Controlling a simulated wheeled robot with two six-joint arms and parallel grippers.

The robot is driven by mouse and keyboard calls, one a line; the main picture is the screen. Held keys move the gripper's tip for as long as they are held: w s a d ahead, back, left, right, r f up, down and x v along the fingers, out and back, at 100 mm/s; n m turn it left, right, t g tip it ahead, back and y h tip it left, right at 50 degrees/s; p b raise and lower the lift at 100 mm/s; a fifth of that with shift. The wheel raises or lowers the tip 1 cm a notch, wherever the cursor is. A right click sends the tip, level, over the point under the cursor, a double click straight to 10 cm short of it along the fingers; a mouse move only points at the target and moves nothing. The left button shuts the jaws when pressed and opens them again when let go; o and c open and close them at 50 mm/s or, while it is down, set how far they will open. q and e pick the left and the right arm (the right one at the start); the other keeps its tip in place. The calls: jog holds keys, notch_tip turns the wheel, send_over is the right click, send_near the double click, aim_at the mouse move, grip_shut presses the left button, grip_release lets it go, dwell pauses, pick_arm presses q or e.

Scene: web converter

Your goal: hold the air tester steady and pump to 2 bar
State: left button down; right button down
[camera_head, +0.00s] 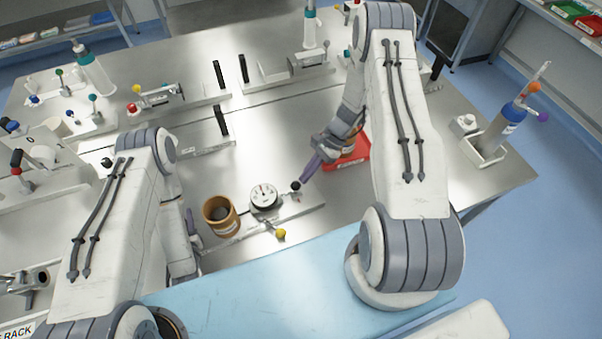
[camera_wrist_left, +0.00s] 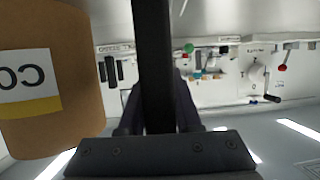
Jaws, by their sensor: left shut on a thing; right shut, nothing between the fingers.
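The air tester has a round white gauge (camera_head: 264,196) on a pale base bar (camera_head: 307,211), with a yellow knob (camera_head: 281,233) in front and a black ball knob (camera_head: 295,185) at its right. The gauge reading is too small to tell. My right gripper (camera_head: 306,178) is shut and empty, its tips close beside the black knob; I cannot tell if they touch. My left gripper (camera_head: 191,222) is partly hidden by its arm at the bar's left end. In the left wrist view it is shut on a black upright handle (camera_wrist_left: 153,60).
A brown cup (camera_head: 221,216) stands between the left gripper and the gauge; it looms large in the left wrist view (camera_wrist_left: 75,100). A red tray (camera_head: 352,156) lies behind the right gripper. Similar fixtures with black handles (camera_head: 221,120) stand farther back. Bare table lies behind the gauge.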

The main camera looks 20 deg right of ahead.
pick_arm(q)
jog(key=shift+s+f, duration=0.25)
jog(key=shift+f, duration=0.25)
pick_arm(e)
jog(key=d+f+v, duration=0.1)
jog(key=v, duration=1.2)
jog(key=shift+w+d+f, duration=0.2)
jog(key=shift+w+d, duration=0.05)
jog(key=shift+d, duration=0.15)
pick_arm(q)
jog(key=shift+r+p, duration=0.35)
jog(key=shift+p, duration=0.1)
pick_arm(e)
jog(key=shift+w+r, duration=0.1)
jog(key=shift+r, duration=0.2)
pick_arm(q)
jog(key=c, duration=0.6)
grip_release()
jog(key=shift+w, duration=0.1)
jog(key=shift+o, duration=0.4)
jog(key=shift+r, duration=0.1)
